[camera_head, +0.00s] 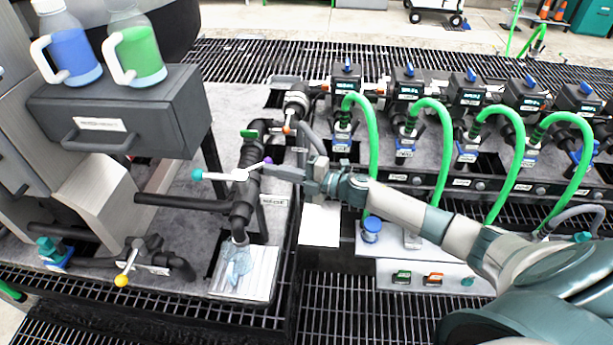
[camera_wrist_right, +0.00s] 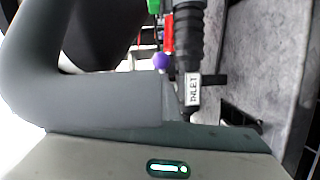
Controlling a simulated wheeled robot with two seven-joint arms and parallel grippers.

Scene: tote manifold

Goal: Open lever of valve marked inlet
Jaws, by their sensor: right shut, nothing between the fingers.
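The valve marked INLET sits on a black upright pipe; its label (camera_wrist_right: 193,90) reads INLET in the right wrist view. In the head view a white lever (camera_head: 225,175) with a teal knob crosses the pipe, and a purple knob (camera_head: 267,160) is at its right side. The purple knob also shows in the right wrist view (camera_wrist_right: 161,61), just beyond my gripper. My right gripper (camera_head: 268,170) is shut and empty, its tips close beside the pipe and just below the purple knob. I cannot tell whether it touches the knob or lever. My left gripper is out of view.
A dark grey drawer box (camera_head: 120,115) carries a blue jug (camera_head: 70,52) and a green jug (camera_head: 138,50) at left. A yellow-knobbed valve lever (camera_head: 127,265) is at lower left. Several green hoses (camera_head: 373,150) arch over the right side. Floor grating (camera_head: 360,310) lies in front.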

